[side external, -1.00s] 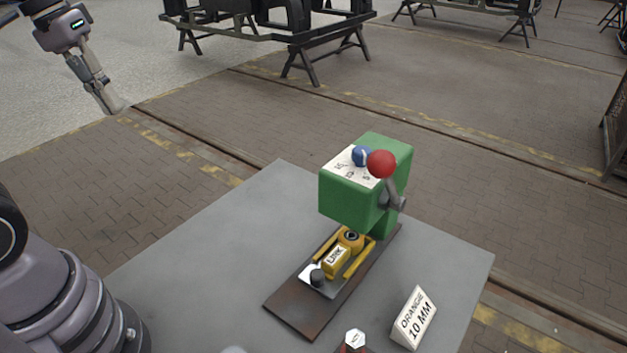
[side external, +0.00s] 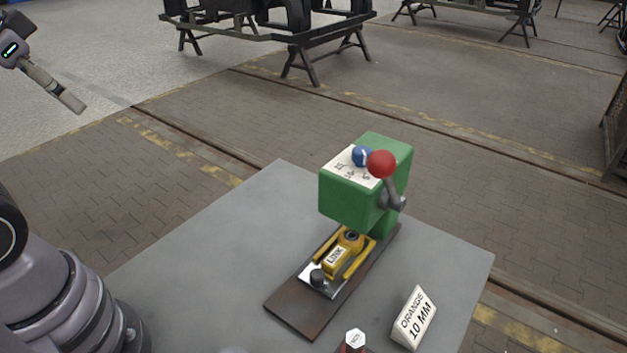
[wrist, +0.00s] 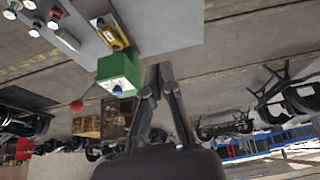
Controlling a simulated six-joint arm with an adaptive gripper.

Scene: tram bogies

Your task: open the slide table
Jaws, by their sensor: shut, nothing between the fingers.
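The slide table (side external: 310,287) is a small silver plate with a black knob, on a dark brown base under the front of a green press (side external: 345,202). Two yellow rails and a yellow block marked LINK (side external: 335,260) sit at it. A red ball lever (side external: 381,164) is on the press's right side. In the wrist view the green press (wrist: 119,70) and yellow parts (wrist: 112,33) show upside down, left of the fingers. My gripper (side external: 78,107) is shut and empty, high at the far left, well away from the slide table. It also shows in the wrist view (wrist: 158,68).
A blue knob (side external: 361,156) stands on the press's top. The table's left part is clear. Bogies on trestles (side external: 270,25) stand far behind.

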